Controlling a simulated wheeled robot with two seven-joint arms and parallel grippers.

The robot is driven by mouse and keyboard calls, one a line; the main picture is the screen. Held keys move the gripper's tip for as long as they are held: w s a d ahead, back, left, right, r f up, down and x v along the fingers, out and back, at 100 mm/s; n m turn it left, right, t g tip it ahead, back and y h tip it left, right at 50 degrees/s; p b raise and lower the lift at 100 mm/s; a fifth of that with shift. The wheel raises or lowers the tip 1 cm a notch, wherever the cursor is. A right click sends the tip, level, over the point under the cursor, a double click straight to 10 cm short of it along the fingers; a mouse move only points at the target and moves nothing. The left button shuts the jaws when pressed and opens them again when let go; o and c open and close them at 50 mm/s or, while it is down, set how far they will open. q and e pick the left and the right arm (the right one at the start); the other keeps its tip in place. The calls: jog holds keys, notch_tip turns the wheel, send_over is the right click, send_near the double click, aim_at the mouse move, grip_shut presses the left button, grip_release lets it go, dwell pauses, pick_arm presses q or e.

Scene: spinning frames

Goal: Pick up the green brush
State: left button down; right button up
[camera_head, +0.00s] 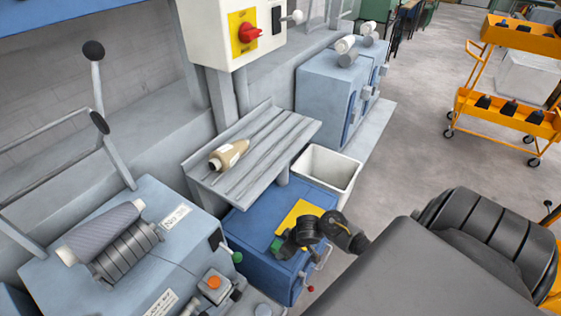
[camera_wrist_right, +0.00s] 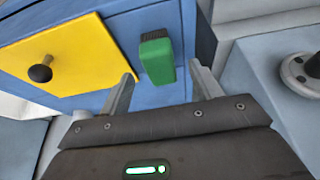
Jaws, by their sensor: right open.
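The green brush (camera_head: 276,244) is mostly hidden behind my right gripper in the head view, on the blue cabinet (camera_head: 248,232). In the right wrist view the brush (camera_wrist_right: 157,60) shows a green block-like body with dark bristles at its upper end, against the blue surface. My right gripper (camera_wrist_right: 162,72) is open, with one finger on each side of the brush's lower end. Small gaps show between fingers and brush. In the head view my right gripper (camera_head: 288,246) reaches in from the right. My left gripper is not in view.
A yellow panel (camera_wrist_right: 62,52) with a black knob lies left of the brush. A grey slatted shelf (camera_head: 262,150) holding a yarn cone (camera_head: 229,155) stands above the cabinet. A white bin (camera_head: 327,173) is behind. A spinning machine (camera_head: 130,250) stands to the left.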

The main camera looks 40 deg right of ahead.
jog(key=shift+w+b+x, duration=0.15)
jog(key=shift+b+x, duration=0.05)
jog(key=shift+x, duration=1.05)
jog(key=shift+w+b+x, duration=0.15)
jog(key=shift+b+x, duration=0.05)
jog(key=shift+x, duration=1.1)
jog(key=shift+r, duration=0.1)
jog(key=shift+c, duration=0.2)
jog(key=c, duration=1)
jog(key=shift+c, duration=0.2)
jog(key=shift+r, duration=0.1)
